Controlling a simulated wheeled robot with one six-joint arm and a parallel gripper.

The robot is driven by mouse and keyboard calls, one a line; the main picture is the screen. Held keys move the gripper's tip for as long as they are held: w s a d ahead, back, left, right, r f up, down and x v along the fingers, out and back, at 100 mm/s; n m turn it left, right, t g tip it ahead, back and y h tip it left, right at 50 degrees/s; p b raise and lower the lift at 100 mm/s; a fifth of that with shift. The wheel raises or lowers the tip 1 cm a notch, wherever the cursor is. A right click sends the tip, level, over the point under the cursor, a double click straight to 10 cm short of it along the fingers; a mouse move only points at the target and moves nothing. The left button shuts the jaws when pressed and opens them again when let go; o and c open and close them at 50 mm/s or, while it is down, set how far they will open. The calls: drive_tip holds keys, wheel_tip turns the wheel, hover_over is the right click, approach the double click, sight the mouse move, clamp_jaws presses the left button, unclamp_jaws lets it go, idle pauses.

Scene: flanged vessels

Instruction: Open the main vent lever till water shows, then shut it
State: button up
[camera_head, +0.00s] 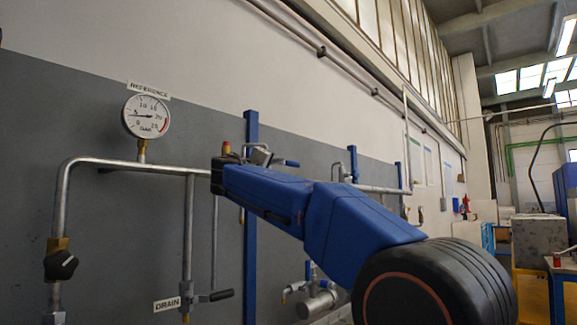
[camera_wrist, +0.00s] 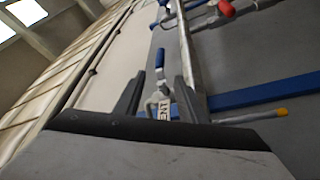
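In the wrist view, a lever with a blue handle (camera_wrist: 159,60) stands on a metal valve body (camera_wrist: 153,103). A white label (camera_wrist: 163,111) beside it is partly hidden; its visible letters look like the end of "VENT". My gripper (camera_wrist: 157,86) is open, with one dark finger on each side of the lever. I cannot tell whether either finger touches it. The fingers are hard to make out there.
A gauge (camera_head: 146,116) marked REFERENCE sits above the pipe on the left. A black-handled valve (camera_head: 61,265) and a drain lever (camera_head: 220,295) are lower. A blue post (camera_head: 250,245) stands behind my arm. A red handle (camera_wrist: 226,8) and a yellow-tipped tube (camera_wrist: 258,116) show in the wrist view.

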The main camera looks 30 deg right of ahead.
sight(292, 164)
drive_tip(key=x, duration=1.5)
drive_tip(key=shift+d+r, duration=0.1)
drive_tip(key=shift+d, duration=0.15)
drive_tip(key=shift+w, duration=0.1)
clamp_jaws()
